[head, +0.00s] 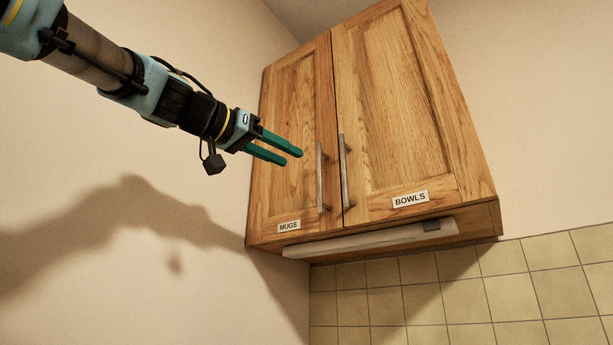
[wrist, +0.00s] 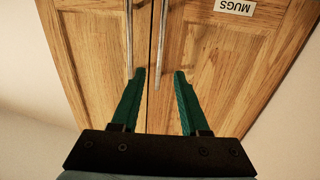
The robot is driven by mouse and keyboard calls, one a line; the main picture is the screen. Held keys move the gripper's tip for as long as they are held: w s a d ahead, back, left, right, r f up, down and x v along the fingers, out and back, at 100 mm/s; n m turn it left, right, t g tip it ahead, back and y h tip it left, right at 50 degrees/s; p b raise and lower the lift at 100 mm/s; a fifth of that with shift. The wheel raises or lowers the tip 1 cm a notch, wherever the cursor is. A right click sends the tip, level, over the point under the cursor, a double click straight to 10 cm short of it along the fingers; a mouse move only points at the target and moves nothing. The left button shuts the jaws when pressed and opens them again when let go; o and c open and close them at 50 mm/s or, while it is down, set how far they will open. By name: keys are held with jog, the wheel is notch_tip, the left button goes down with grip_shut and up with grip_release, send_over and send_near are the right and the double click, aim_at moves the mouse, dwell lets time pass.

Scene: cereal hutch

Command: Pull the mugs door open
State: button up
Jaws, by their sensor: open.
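The mugs door (head: 292,130) is the left wooden door of the wall cabinet and is shut, with a "MUGS" label (head: 289,226) at its bottom. Its upright metal bar handle (head: 321,180) is near the seam between the doors. My gripper (head: 293,157) is open and empty, its green fingertips left of the handle in the head view, with a visible gap. In the wrist view, the label is upside down, and the mugs handle (wrist: 162,40) lines up between the open fingers (wrist: 159,74). I cannot tell how far the fingertips are from it in depth.
The bowls door (head: 395,100) is shut on the right. Its handle (head: 346,172) stands close beside the mugs handle. A pale strip (head: 370,240) runs under the cabinet. A bare wall (head: 130,270) is at the left, with tiles (head: 450,290) below.

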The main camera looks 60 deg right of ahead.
aim_at(318, 171)
jog(key=d+p, duration=0.1)
jog(key=d, duration=0.2)
jog(key=s+d+p, duration=0.1)
jog(key=d+p, duration=0.1)
jog(key=d, duration=0.1)
jog(key=d+p, duration=0.2)
jog(key=d, duration=0.1)
jog(key=shift+s+d+r, duration=0.1)
jog(key=shift+s+r, duration=0.05)
jog(key=shift+s, duration=0.25)
jog(key=shift+s+d, duration=0.1)
jog(key=shift+d, duration=0.5)
jog(key=shift+c, duration=0.4)
grip_shut()
